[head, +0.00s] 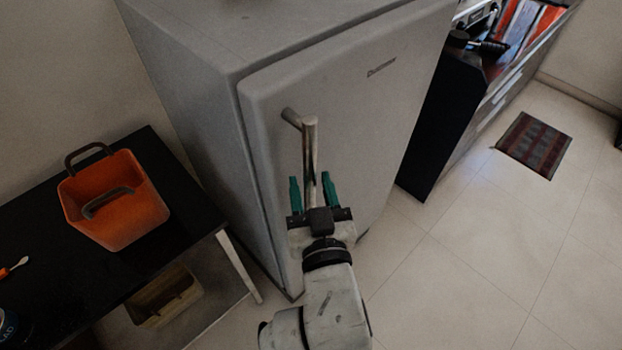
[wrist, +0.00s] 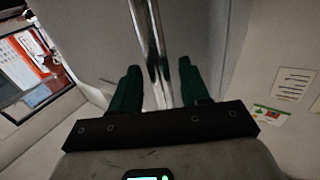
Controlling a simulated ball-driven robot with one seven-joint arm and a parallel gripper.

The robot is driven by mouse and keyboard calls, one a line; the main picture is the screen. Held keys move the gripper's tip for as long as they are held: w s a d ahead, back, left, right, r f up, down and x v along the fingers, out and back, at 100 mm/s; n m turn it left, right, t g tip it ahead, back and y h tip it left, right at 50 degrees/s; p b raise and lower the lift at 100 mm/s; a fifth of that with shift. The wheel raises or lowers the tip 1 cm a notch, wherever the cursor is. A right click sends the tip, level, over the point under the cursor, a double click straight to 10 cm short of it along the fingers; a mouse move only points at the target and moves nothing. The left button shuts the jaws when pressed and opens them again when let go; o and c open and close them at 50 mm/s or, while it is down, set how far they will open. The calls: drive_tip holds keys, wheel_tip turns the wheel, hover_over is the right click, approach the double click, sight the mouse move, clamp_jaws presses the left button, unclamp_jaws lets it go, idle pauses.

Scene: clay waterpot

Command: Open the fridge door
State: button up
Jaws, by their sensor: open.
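The grey fridge (head: 190,70) stands in the middle of the head view, its door (head: 365,110) shut. A vertical metal handle (head: 310,140) is on the left side of the door. My gripper (head: 312,184) is open at the handle's lower part, with one green finger on each side of the bar in the picture. In the wrist view the handle (wrist: 150,40) runs down between the two fingers (wrist: 158,80). I cannot tell whether either finger touches it. The handle's lower end is hidden by my gripper.
A black table (head: 160,165) with an orange basket (head: 118,215) stands left of the fridge, close to its side. A dark counter (head: 440,125) is at the right. A striped mat (head: 534,145) lies on the tiled floor, which is otherwise clear at right.

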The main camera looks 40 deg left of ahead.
drive_tip(key=shift+w+a, duration=0.35)
drive_tip(key=shift+a, duration=0.1)
clamp_jaws()
idle(0.4)
